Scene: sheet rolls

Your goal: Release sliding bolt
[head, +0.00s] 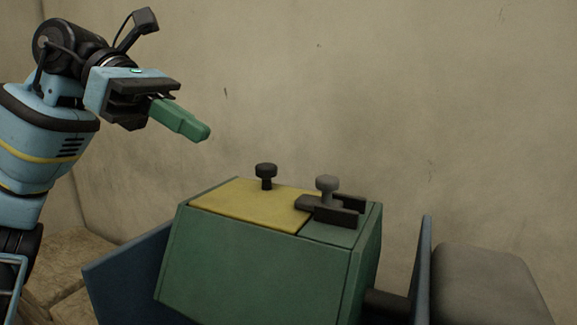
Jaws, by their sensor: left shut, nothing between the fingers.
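A sliding bolt (307,203) lies on top of a green box (262,258), at its right end. The bolt is a dark flat bar with a grey round knob (327,184) standing up from it. It sits between dark guide rails (336,217), and its left end reaches over the right edge of a yellow lid (240,200). A dark knob (266,171) stands on the lid. My left gripper (204,133) is at the upper left, above and left of the box, touching nothing. Its green fingers are shut and empty. My right gripper is not in view.
Blue panels stand at the left (128,277) and right (422,270) of the box. A dark shaft (386,304) runs to the right panel, with a grey roll (490,285) beyond. Brown blocks (68,265) lie at lower left. The space above the box is clear before a beige wall.

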